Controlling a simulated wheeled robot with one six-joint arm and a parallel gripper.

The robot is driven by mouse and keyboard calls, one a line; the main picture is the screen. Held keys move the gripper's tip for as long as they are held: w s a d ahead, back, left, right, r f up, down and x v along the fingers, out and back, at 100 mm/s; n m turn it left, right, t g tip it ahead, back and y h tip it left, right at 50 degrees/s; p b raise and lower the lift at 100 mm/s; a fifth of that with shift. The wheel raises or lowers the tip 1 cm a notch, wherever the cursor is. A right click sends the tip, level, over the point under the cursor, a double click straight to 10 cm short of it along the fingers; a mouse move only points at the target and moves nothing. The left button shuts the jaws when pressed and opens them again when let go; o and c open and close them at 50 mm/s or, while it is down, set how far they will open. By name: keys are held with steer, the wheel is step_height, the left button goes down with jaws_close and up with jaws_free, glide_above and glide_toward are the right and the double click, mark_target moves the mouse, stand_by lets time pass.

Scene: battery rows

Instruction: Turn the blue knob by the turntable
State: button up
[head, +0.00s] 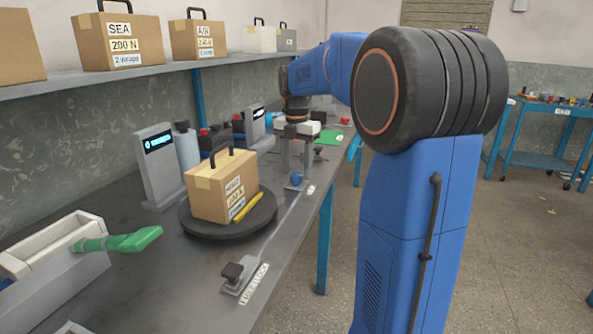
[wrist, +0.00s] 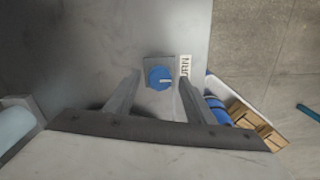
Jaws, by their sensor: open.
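The blue knob (head: 296,180) sits on a small grey plate on the bench, near the front edge and beyond the turntable (head: 190,221). In the wrist view the knob (wrist: 158,83) shows from above with a white pointer line, beside a white label (wrist: 184,66). My gripper (head: 296,171) is open and points down over the knob. In the wrist view its two fingers (wrist: 159,80) appear on either side of the knob, with gaps on both sides. I cannot tell how far the fingertips are above the plate.
A cardboard box (head: 216,188) and a yellow marker (head: 247,206) are on the turntable. A display stand (head: 158,165) is behind. A bin of cardboard boxes (wrist: 256,122) shows beyond the bench edge in the wrist view.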

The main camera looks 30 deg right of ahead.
steer(key=shift+f, duration=0.45)
steer(key=c, duration=1.1)
steer(key=shift+o, duration=0.2)
steer(key=shift+m, duration=0.4)
